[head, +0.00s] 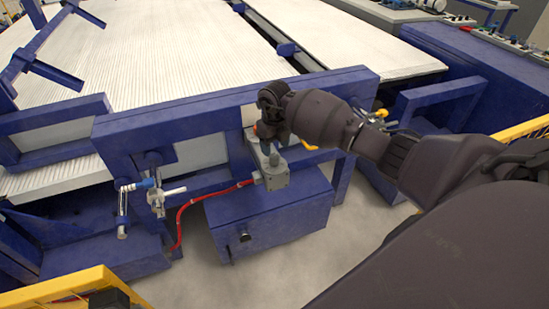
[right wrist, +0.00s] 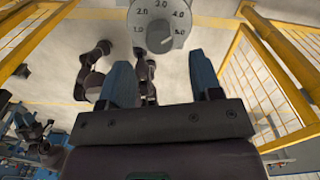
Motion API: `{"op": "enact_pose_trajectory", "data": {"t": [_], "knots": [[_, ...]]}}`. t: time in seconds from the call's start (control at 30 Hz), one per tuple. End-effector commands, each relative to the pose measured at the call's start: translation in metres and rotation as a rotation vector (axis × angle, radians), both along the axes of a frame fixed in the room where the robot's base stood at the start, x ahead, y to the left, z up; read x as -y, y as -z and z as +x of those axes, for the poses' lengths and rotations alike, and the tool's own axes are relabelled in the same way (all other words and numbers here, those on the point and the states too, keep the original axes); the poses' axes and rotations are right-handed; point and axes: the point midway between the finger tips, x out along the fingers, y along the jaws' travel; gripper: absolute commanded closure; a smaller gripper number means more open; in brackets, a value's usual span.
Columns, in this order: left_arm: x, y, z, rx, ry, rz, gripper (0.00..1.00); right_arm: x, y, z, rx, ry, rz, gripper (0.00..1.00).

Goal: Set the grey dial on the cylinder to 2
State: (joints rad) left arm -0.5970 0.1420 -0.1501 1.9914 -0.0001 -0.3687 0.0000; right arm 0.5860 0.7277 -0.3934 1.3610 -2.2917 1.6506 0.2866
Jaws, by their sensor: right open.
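In the head view the right gripper (head: 270,112) is over the top of the grey cylinder unit (head: 270,170) and hides the dial.
A blue frame (head: 120,130) stands behind the cylinder unit, with a white ribbed conveyor bed (head: 150,50) beyond. A red hose (head: 205,196) runs left from the unit. A blue box (head: 265,222) is below it. Yellow rails (head: 60,288) edge the place.

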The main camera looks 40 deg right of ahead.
Motion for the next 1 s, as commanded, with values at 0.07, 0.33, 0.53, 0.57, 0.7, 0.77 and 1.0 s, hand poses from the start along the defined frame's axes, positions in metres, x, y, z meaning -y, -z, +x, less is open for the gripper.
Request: {"op": "enact_pose_trajectory", "data": {"t": [0.07, 0.33, 0.53, 0.57, 0.7, 0.77, 1.0], "knots": [[0.000, 0.004, -0.002, -0.005, 0.000, 0.000, 0.57, 0.000, 0.016, 0.000, -0.003, 0.001, 0.003, 0.42], [-0.001, 0.010, -0.007, -0.018, -0.003, 0.000, 0.57, 0.000, 0.048, 0.000, 0.000, 0.000, 0.002, 0.42], [-0.001, 0.010, -0.006, -0.018, -0.003, 0.000, 0.57, 0.000, 0.055, 0.000, 0.001, 0.000, 0.001, 0.42], [-0.001, 0.010, -0.006, -0.017, -0.003, 0.000, 0.57, 0.000, 0.055, 0.000, 0.001, 0.000, 0.001, 0.42], [0.000, 0.008, -0.005, -0.013, -0.002, 0.000, 0.57, 0.000, 0.055, 0.000, 0.001, -0.001, 0.001, 0.42], [0.000, 0.008, -0.004, -0.011, -0.001, 0.000, 0.57, 0.000, 0.055, 0.000, 0.001, -0.001, 0.001, 0.42], [0.000, 0.006, 0.000, -0.003, 0.001, 0.000, 0.57, 0.000, 0.054, 0.000, 0.001, -0.001, 0.001, 0.77]]}}
